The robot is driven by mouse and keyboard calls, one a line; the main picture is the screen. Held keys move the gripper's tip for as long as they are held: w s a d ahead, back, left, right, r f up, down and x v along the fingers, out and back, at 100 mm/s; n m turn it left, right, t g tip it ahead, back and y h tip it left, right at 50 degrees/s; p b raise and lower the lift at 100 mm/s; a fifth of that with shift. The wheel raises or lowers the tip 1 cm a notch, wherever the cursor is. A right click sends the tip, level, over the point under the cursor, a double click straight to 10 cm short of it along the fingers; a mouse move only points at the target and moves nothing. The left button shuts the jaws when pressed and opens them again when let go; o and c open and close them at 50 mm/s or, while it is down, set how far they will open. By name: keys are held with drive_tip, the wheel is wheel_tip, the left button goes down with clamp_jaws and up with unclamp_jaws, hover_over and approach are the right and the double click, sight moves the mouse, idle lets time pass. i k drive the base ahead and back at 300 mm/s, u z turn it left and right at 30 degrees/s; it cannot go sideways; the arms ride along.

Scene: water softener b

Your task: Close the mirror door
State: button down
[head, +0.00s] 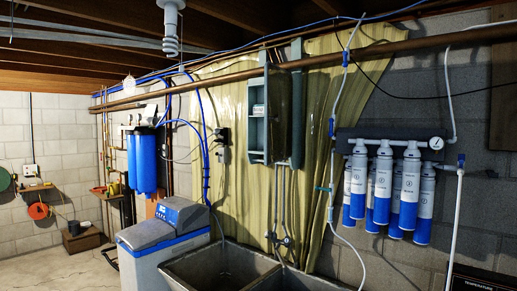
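A narrow grey-green wall cabinet (257,128) hangs above the sink, in front of the yellowish corrugated sheet. Its front is open and small shelves show inside. A tall narrow grey-green panel (298,104), which looks like the mirror door, stands out at the cabinet's right side, swung open and seen at a steep angle. Its mirror face cannot be made out. My gripper is not in view.
A double sink (225,268) lies below the cabinet. A grey and blue water softener (160,240) stands to its left. Several white and blue filter cartridges (383,180) hang at right. A copper pipe (370,49) crosses near the cabinet's top. Floor (60,265) is clear at left.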

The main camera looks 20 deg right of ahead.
sight(279, 89)
drive_tip(key=u, duration=0.35)
drive_tip(key=i, duration=0.85)
drive_tip(key=u, duration=0.15)
